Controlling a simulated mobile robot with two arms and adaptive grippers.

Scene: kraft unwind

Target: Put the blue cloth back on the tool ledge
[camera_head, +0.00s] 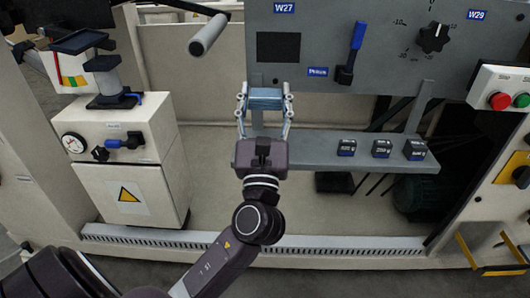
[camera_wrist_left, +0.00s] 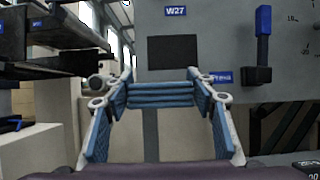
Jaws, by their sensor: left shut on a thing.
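The blue cloth (camera_head: 265,101) is a folded, light blue stack, held level between the fingertips of my left gripper (camera_head: 264,98). The cloth also shows in the left wrist view (camera_wrist_left: 160,95), spanning the gap between the two blue-padded fingers (camera_wrist_left: 161,92). The tool ledge (camera_head: 312,150) is a grey shelf below the grey panel, running to the right. The cloth appears above the ledge's left end, which my gripper partly covers; the exact height gap is hard to tell. My right gripper is not in view.
Three small dark blocks with blue labels (camera_head: 382,148) stand on the ledge's right part; its left stretch looks bare. A blue-handled lever (camera_head: 352,55) sticks out of the panel above. A grey roller bar (camera_head: 208,35) juts out at upper left. A white cabinet (camera_head: 125,160) stands left.

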